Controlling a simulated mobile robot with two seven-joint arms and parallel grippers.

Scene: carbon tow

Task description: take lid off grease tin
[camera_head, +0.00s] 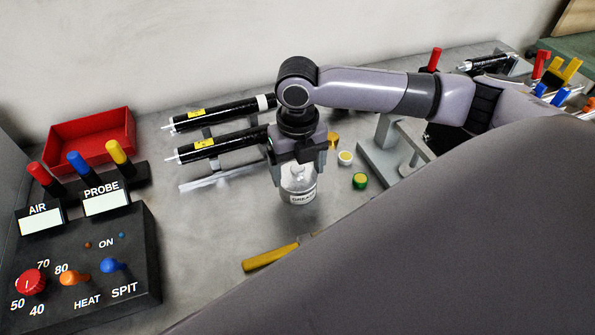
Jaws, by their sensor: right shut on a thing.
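The grease tin (302,197) stands upright on the grey bench near the middle of the head view, with a label reading "GREASE". My right gripper (297,170) reaches over it from above, pointing down. Its two fingers are on either side of the tin's top and are shut on the lid (298,178). The lid is pale and partly hidden by the fingers. I cannot tell whether the lid is apart from the tin. My left gripper is not in view.
Black tubes (225,143) lie on supports behind left. A red tray (92,137) and a control box (85,265) stand left. Small green (360,181) and yellow-rimmed (345,158) caps and a grey stand (385,150) are right. A yellow-handled tool (270,257) lies in front.

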